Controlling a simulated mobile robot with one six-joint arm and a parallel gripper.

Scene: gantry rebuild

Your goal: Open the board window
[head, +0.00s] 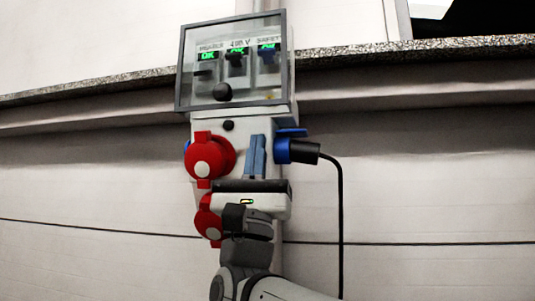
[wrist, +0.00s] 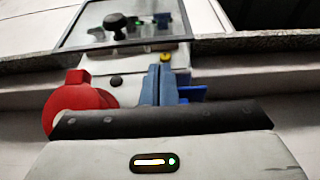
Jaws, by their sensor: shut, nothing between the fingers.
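The board window (head: 236,104) is a clear pane in a grey frame over the upper front of the electrical board (head: 200,128). It looks closed. A dark round knob (head: 222,92) sits near its lower edge. The window frame (wrist: 125,43) and the knob (wrist: 117,28) also show in the wrist view, the window cut off at the top. My gripper (head: 258,138) has its blue fingers together with nothing between them. It is in front of the lower board, below and right of the knob, apart from it. The fingertips (wrist: 160,72) also show in the wrist view.
Two red socket covers (head: 208,157) stick out at the left of the lower board. A blue socket (head: 283,150) with a black plug (head: 304,152) and hanging cable (head: 340,220) is close to the right of my fingers. A stone ledge (head: 400,50) runs behind the board.

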